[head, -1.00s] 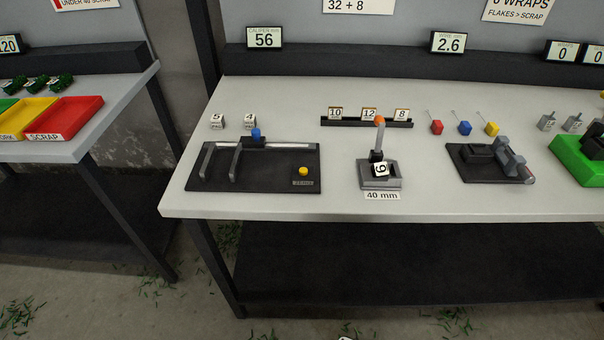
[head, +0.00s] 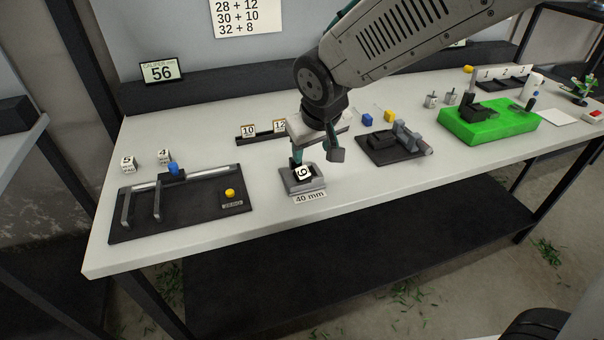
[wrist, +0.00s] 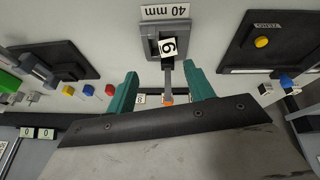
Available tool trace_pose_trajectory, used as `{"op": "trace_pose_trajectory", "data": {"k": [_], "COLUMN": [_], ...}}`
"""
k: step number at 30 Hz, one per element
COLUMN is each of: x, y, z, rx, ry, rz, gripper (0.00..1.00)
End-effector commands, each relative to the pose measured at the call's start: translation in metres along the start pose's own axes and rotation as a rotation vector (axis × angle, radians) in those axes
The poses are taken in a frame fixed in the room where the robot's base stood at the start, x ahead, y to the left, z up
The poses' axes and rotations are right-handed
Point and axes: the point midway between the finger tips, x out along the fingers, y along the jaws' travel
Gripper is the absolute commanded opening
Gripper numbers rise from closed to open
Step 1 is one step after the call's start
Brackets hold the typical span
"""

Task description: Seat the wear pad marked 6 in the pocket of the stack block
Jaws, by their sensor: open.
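The wear pad marked 6 (head: 303,174) is a white-faced piece with a dark body, on the grey stack block (head: 311,189). It also shows in the wrist view (wrist: 168,46). I cannot tell whether it lies flat in the pocket, whose floor is hidden. A grey lever (wrist: 168,77) with an orange tip (wrist: 167,100) rises from the block, beside the pad. My gripper (head: 317,159) is open above the block. In the wrist view its teal fingers (wrist: 163,78) stand either side of the lever, apart from it; nothing is held. The pad is beyond the fingertips.
A dark caliper fixture (head: 188,205) with a yellow button is left of the block. White cubes 5 and 4 (head: 164,156) lie behind it. A rack with pads 10 and 12 (head: 279,126) is behind my gripper. Another dark fixture (head: 390,150) and a green block (head: 490,124) are right.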

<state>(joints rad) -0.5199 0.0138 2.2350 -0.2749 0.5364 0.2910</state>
Motion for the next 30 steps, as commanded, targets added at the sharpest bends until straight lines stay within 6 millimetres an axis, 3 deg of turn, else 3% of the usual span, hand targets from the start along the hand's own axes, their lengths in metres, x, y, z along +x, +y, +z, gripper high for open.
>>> {"op": "trace_pose_trajectory", "data": {"k": [4,19,29,30], "x": [0.016,0.080,0.087,0.087], "y": [-0.012,-0.014,-0.015,-0.015], "z": [-0.007,-0.009,-0.010,-0.010], "rx": [-0.021,-0.019,-0.019,-0.019], "ry": [0.011,0.011,0.013,0.013], "rz": [-0.009,-0.009,-0.009,-0.009], "gripper": [0.53,0.53,0.53,0.44]}}
